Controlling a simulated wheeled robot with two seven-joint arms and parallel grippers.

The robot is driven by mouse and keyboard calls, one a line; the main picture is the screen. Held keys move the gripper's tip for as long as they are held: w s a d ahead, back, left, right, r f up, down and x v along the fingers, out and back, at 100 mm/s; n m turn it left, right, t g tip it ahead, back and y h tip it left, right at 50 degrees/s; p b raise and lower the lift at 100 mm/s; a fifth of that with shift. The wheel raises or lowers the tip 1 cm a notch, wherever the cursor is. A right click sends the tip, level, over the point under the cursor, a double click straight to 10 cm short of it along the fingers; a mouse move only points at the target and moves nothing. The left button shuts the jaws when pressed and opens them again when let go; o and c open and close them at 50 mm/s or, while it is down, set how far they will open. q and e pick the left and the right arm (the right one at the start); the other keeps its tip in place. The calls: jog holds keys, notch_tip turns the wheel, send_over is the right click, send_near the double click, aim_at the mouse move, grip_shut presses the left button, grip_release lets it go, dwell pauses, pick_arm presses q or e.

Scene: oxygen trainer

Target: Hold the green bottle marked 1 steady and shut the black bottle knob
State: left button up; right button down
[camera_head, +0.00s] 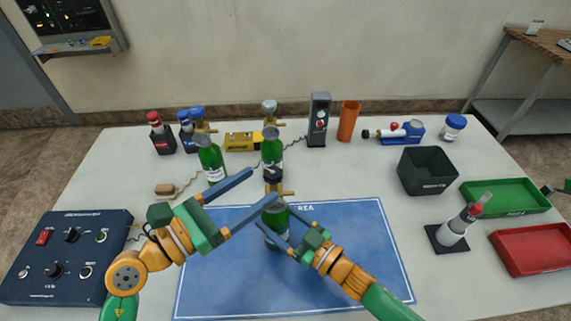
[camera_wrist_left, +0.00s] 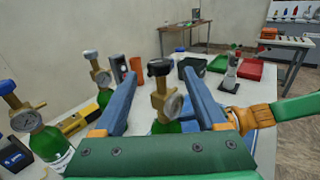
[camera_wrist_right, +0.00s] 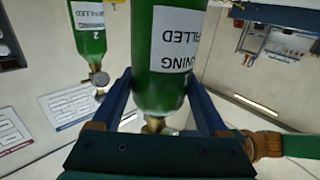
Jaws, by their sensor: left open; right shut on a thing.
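A green bottle (camera_head: 275,222) with a white label stands on the blue mat (camera_head: 350,255). On top are a brass valve with a gauge (camera_wrist_left: 173,105) and a black knob (camera_head: 273,174), which also shows in the left wrist view (camera_wrist_left: 160,70). My right gripper (camera_head: 276,216) is shut on the bottle's body; the bottle (camera_wrist_right: 168,60) is between its fingers in the right wrist view. My left gripper (camera_head: 263,184) is open beside the valve. In the left wrist view, the knob and valve appear between its spread fingers, apart from both.
Two other green bottles (camera_head: 212,162) (camera_head: 271,150) stand behind the mat. A control box (camera_head: 65,280) is at the left. A dark bin (camera_head: 428,172), a green tray (camera_head: 505,197) and a red tray (camera_head: 535,250) are at the right. The mat's right part is clear.

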aim_at(281, 171)
pick_arm(q)
jog(key=x, duration=0.8)
jog(key=shift+w+d, duration=0.1)
grip_shut()
